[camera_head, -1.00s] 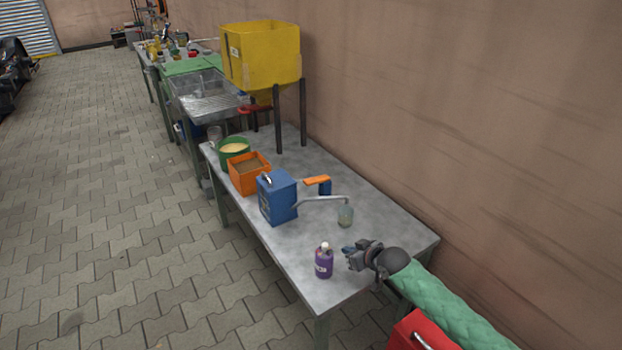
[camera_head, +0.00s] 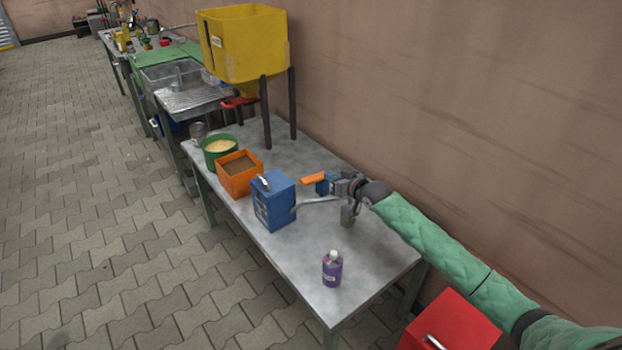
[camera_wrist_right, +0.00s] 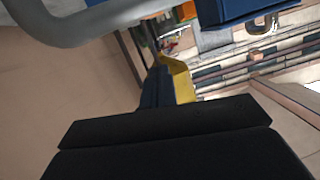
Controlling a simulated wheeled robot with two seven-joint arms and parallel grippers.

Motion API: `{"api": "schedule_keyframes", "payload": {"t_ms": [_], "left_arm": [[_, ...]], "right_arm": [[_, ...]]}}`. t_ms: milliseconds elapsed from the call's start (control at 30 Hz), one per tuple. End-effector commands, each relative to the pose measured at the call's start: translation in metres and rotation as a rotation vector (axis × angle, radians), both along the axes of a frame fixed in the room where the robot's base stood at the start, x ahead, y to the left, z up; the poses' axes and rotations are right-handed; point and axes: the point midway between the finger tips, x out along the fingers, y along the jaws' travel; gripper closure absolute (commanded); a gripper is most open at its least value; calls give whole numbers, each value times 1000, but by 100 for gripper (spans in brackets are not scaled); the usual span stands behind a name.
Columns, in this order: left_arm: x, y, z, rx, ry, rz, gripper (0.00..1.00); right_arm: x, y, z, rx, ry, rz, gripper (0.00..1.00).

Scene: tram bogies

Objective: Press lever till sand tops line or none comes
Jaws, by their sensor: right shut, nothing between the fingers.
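The orange lever (camera_head: 313,179) sits on a small blue block behind the blue dispenser box (camera_head: 274,204) on the grey table. A bent grey spout runs from the box towards a small clear jar (camera_head: 347,215), which is partly covered by my right wrist. Its sand level and any line are too small to tell. My right gripper (camera_head: 336,186) is shut and empty, close beside the lever's blue block; whether it touches cannot be told. In the right wrist view the dark fingers (camera_wrist_right: 165,135) fill the bottom. My left gripper is out of view.
A purple bottle (camera_head: 332,268) stands at the near end of the table (camera_head: 300,262). An orange bin (camera_head: 240,180) and a green tub (camera_head: 219,152) of sand-coloured material stand beyond the box. The yellow hopper (camera_head: 243,45) stands behind. The wall is close on the right.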

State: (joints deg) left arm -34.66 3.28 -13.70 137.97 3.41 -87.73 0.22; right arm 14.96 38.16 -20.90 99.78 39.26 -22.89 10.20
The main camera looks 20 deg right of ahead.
Motion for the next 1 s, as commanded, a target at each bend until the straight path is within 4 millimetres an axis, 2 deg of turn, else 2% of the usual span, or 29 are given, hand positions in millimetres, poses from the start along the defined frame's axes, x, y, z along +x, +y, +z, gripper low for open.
{"api": "schedule_keyframes", "payload": {"t_ms": [167,267,767,900,1000], "left_arm": [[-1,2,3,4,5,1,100],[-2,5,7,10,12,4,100],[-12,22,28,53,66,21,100],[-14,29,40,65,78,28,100],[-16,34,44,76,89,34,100]], "right_arm": [[8,3,-1,1,0,0,100],[20,8,-3,2,1,0,100],[93,38,-23,0,1,-1,100],[89,39,-45,0,3,-1,100],[88,41,-55,0,3,0,100]]}}
